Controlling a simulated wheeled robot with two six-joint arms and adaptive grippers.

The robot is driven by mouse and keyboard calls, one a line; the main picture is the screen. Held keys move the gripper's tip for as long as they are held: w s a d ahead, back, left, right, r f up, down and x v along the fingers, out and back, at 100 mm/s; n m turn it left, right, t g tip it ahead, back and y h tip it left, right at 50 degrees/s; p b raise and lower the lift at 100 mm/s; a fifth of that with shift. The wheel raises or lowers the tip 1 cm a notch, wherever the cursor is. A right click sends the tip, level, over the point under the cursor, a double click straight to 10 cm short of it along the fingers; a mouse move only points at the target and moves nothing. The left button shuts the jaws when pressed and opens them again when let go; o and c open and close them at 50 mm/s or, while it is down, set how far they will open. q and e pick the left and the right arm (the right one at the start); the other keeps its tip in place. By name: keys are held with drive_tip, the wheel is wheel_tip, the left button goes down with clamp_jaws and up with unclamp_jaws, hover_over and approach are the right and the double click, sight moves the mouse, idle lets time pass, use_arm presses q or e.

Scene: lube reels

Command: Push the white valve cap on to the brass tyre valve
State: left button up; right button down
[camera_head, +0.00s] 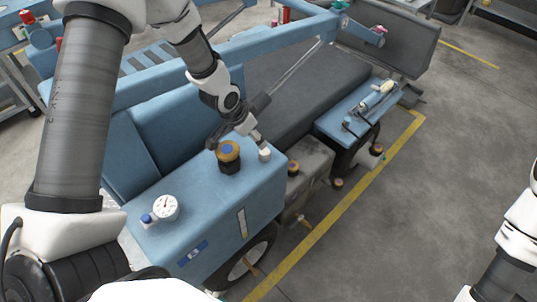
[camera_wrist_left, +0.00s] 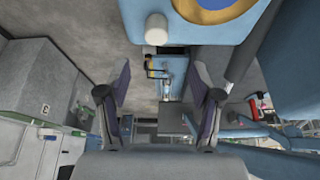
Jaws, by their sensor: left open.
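The white valve cap (camera_head: 265,155) is a small white cylinder on the right end of the blue housing's top. In the left wrist view the cap (camera_wrist_left: 156,28) stands at the blue edge, above the gap between the fingers. My left gripper (camera_head: 256,138) is just behind the cap in the head view, and its spread fingers (camera_wrist_left: 161,80) hold nothing. A small brass-coloured stem (camera_head: 251,267) shows at the wheel; I cannot tell for certain that it is the tyre valve. My right arm is at the right edge, with its gripper out of the picture.
A brass-coloured knob with a blue centre (camera_head: 229,152) stands close left of the cap. A round white gauge (camera_head: 165,207) is on the blue housing (camera_head: 205,215). A grey block (camera_head: 308,170) adjoins the housing. The floor at the right is clear.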

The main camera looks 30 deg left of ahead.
sight(264, 151)
use_arm(q)
drive_tip(key=x, duration=0.5)
drive_tip(key=shift+f, duration=0.35)
drive_tip(key=shift+w+d+f+p, duration=0.1)
drive_tip(key=shift+d+f+p, duration=0.15)
drive_tip(key=shift+f+p, duration=0.25)
drive_tip(key=shift+w+d+f+p, duration=0.1)
drive_tip(key=shift+d+f+p, duration=0.1)
drive_tip(key=shift+f+p, duration=0.3)
drive_tip(key=shift+x, duration=1.05)
drive_tip(key=shift+w+f, duration=0.2)
drive_tip(key=shift+s+r, duration=0.1)
drive_tip(key=shift+s, duration=0.05)
drive_tip(key=c, duration=0.9)
use_arm(e)
drive_tip(key=shift+w+d+r, duration=0.1)
drive_tip(key=shift+w+r, duration=0.05)
drive_tip(key=shift+r, duration=0.3)
